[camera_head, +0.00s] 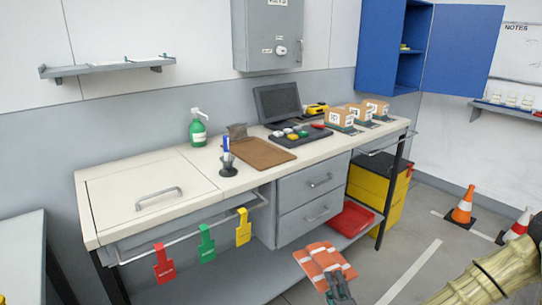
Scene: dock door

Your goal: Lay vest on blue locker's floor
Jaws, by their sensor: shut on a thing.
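An orange vest (322,259) with pale strips hangs in the lower middle, in front of the bench's lower shelf. My gripper (338,279) is shut on the vest's lower right edge; the fingertips are partly hidden by the vest. The blue locker (379,45) is on the wall at the upper right, above the bench's right end. Its door (463,50) stands open to the right. A small yellow thing (405,47) shows on an inner shelf. The locker's floor is seen only at a steep angle. My gripper and the vest are well below the locker.
The bench top carries several cartons (361,113), a monitor (278,103), a clipboard (258,153) and a green bottle (198,128). A yellow bin (371,200) stands beneath its right end. Traffic cones (464,206) stand on the floor at right.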

